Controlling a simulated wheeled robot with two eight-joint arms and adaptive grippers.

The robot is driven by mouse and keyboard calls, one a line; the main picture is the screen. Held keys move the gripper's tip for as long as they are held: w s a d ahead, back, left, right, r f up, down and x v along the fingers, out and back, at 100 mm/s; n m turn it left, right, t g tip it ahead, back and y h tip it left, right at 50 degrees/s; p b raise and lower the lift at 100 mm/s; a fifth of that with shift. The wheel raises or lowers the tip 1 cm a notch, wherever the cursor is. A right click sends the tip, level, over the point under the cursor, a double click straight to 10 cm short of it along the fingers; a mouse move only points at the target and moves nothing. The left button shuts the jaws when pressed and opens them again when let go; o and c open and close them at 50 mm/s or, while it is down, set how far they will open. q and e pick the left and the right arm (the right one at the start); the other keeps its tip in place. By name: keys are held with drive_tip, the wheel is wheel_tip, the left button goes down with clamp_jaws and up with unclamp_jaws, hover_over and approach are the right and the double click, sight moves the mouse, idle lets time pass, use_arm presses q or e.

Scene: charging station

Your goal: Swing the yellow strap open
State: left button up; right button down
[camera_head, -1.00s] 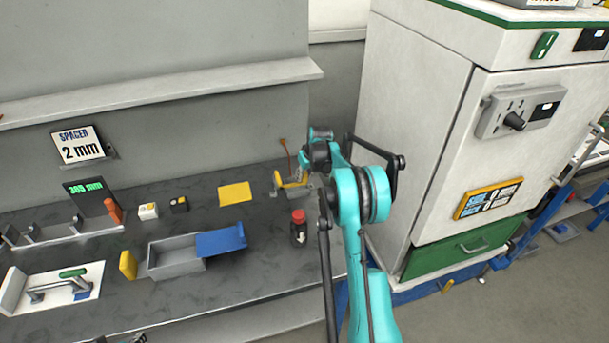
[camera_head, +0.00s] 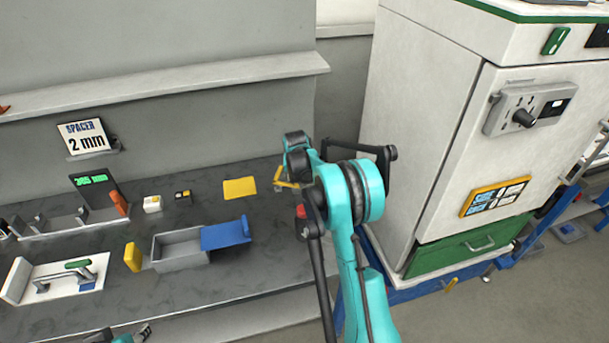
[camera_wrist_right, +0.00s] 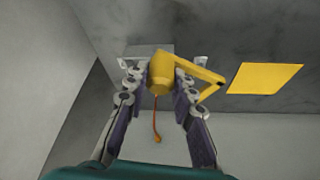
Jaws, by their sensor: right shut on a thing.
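The yellow strap (camera_head: 284,179) shows at the back right of the bench, partly hidden by my right arm. In the right wrist view the strap (camera_wrist_right: 163,74) is a thick yellow piece with a thinner angled frame to its right, in front of a grey block. My right gripper (camera_wrist_right: 154,78) is shut on the yellow piece, with one finger on each side of it. In the head view its fingers are hidden behind the teal wrist. Only a small part of my left gripper (camera_head: 134,335) shows at the bottom edge; its fingertips are unclear.
A yellow square (camera_head: 240,188) lies flat left of the strap. A grey box (camera_head: 180,262) with a blue lid (camera_head: 226,233) and a mostly hidden red-capped bottle (camera_head: 301,211) stand nearer. A white cabinet (camera_head: 420,130) rises to the right. An orange cord (camera_wrist_right: 156,122) hangs by the strap.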

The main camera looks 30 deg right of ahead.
drive_tip(key=w+a+m+g+h, duration=0.2)
drive_tip(key=a+m, duration=0.6)
drive_tip(key=shift+w+a, duration=0.25)
drive_tip(key=shift+g, duration=0.3)
drive_tip(key=c, duration=1.3)
unclamp_jaws()
drive_tip(key=shift+o, duration=0.2)
drive_tip(key=v, duration=1.2)
